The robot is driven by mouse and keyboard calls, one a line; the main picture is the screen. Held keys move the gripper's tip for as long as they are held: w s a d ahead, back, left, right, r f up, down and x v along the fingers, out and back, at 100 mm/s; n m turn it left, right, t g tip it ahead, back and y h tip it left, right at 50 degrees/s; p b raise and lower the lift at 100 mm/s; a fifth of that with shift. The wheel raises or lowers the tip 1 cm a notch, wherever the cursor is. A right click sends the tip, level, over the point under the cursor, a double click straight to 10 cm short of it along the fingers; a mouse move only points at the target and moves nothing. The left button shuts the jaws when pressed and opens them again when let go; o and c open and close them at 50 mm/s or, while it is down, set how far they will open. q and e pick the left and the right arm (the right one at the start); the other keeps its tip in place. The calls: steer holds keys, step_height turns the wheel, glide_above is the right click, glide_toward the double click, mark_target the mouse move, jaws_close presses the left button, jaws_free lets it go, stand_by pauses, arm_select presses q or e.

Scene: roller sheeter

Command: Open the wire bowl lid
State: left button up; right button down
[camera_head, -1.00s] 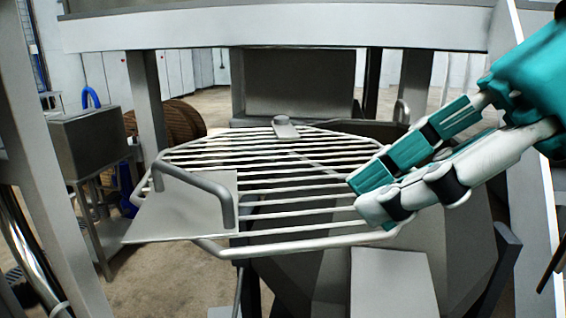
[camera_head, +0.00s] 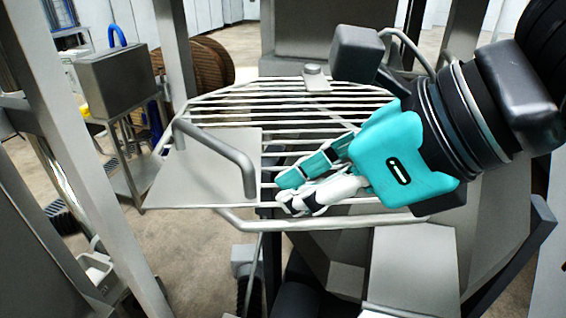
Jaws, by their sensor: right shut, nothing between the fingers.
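The wire bowl lid (camera_head: 230,222) is a flat grid of light metal bars lying level over the grey bowl. A flat metal plate (camera_head: 205,175) with a raised bar handle (camera_head: 222,150) sits at its left side. A small round-topped clasp or hinge piece (camera_head: 316,78) is at its back edge. My right gripper (camera_head: 284,190), teal and white, comes in from the right over the lid's bars. Its fingers are together and empty, pointing left, a short way right of the handle. Whether they touch the bars I cannot tell. My left gripper is not in view.
Grey machine posts (camera_head: 85,165) stand at the left. A metal sink-like box (camera_head: 122,80) on a stand and a brown cable reel (camera_head: 200,65) are behind. A grey panel (camera_head: 412,265) is below the lid at the front. The space left of the handle is open.

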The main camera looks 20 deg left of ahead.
mark_target(174, 165)
steer(key=shift+a+r, duration=0.1)
steer(key=shift+a, duration=0.85)
steer(key=shift+w+a+p, duration=0.1)
steer(key=shift+a+p, duration=0.1)
steer(key=shift+p, duration=0.1)
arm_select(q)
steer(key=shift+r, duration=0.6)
arm_select(e)
steer(key=shift+w+d, duration=0.1)
